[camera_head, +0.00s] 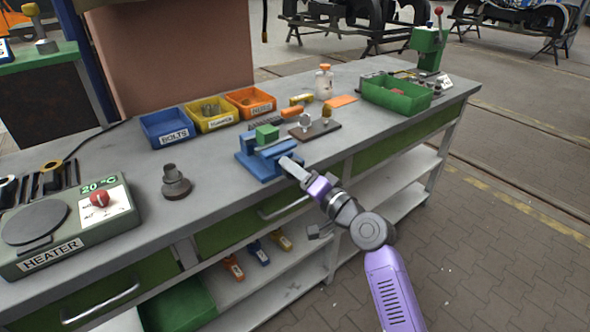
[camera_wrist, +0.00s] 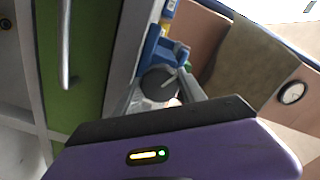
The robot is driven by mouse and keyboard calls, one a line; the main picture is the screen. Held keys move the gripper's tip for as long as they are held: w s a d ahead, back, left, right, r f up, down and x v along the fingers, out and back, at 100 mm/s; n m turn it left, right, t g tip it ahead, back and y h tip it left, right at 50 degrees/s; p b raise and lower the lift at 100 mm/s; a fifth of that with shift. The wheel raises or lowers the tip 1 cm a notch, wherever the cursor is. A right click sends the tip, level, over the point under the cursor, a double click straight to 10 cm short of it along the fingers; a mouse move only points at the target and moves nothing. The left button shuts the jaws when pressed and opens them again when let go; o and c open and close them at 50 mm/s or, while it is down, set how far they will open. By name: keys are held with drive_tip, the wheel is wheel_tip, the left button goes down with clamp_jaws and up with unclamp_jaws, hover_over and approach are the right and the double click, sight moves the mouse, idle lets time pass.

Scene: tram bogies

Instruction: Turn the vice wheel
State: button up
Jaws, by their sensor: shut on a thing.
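The blue vice (camera_head: 258,163) stands at the front edge of the grey workbench, with a green block (camera_head: 267,133) at its jaws. My gripper (camera_head: 287,164) reaches in from the lower right and meets the front of the vice. The head view hides the vice wheel behind my gripper. In the wrist view, the wheel (camera_wrist: 156,82) is a dark grey disc with a light handle across its face. My gripper's two fingers (camera_wrist: 164,90) sit on either side of the wheel and are shut on it. Part of the blue vice (camera_wrist: 152,45) shows behind it.
Blue (camera_head: 166,128), yellow (camera_head: 211,112) and orange (camera_head: 251,101) bins stand behind the vice. A dark plate with fittings (camera_head: 314,130) lies to its right, near a green tray (camera_head: 397,97). A dark stepped part (camera_head: 175,183) and a heater (camera_head: 62,228) stand left. Drawer handles project below.

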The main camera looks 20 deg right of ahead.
idle(0.4)
drive_tip(key=o, duration=1.4)
drive_tip(key=shift+v, duration=3.9)
